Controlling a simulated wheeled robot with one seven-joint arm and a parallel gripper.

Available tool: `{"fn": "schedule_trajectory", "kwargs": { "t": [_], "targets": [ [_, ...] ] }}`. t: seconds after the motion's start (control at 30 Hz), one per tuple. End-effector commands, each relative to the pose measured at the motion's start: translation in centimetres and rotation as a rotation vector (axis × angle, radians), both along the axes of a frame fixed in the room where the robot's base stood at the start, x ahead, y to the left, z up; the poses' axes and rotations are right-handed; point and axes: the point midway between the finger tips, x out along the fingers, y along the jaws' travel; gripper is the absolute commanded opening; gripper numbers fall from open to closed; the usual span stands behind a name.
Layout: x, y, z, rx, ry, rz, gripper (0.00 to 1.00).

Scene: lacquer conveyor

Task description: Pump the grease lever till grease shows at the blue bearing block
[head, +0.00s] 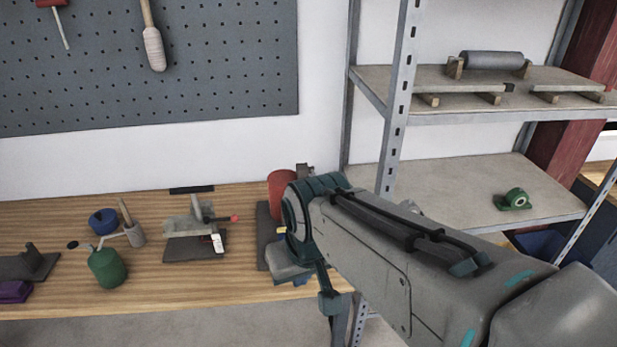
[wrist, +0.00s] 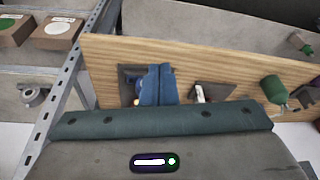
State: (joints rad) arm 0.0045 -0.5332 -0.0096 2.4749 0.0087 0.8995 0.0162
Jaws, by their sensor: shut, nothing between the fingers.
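My gripper (wrist: 160,70) is shut and empty; its blue fingers point down over a dark plate (wrist: 127,80) on the bench in the wrist view. A small blue part (wrist: 138,90) shows just left of the fingers; I cannot tell if it is the bearing block. In the head view a red cylinder (head: 280,190) stands on that dark plate, partly hidden by my arm. I cannot make out the grease lever or any grease there. Whether the fingers touch anything is unclear. A green bearing block (head: 515,200) lies on the right shelf.
Left on the wooden bench (head: 130,295) stand a grey device with a red knob (head: 200,225), a green oil can (head: 107,267), a blue round item (head: 103,220) and a purple item (head: 15,291). A metal shelf upright (head: 395,110) rises close to my arm.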

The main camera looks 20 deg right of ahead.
Motion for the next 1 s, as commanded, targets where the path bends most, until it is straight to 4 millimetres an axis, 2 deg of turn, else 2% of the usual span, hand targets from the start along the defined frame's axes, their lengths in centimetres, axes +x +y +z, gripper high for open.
{"fn": "schedule_trajectory", "kwargs": {
  "t": [0.17,0.3,0.4,0.53,0.6,0.73,1.0],
  "targets": [
    [6.0,-2.0,4.2,0.087,-0.03,-0.193,0.0],
    [12.7,-5.4,7.7,0.171,-0.072,-0.417,0.0],
    [17.0,-8.4,9.6,0.218,-0.104,-0.569,0.0],
    [21.3,-12.0,11.1,0.261,-0.145,-0.728,0.0],
    [23.0,-13.4,11.6,0.276,-0.162,-0.79,0.0],
    [24.8,-15.2,12.1,0.292,-0.184,-0.86,0.0],
    [25.4,-15.8,12.2,0.3,-0.194,-0.885,0.0]
  ]
}}
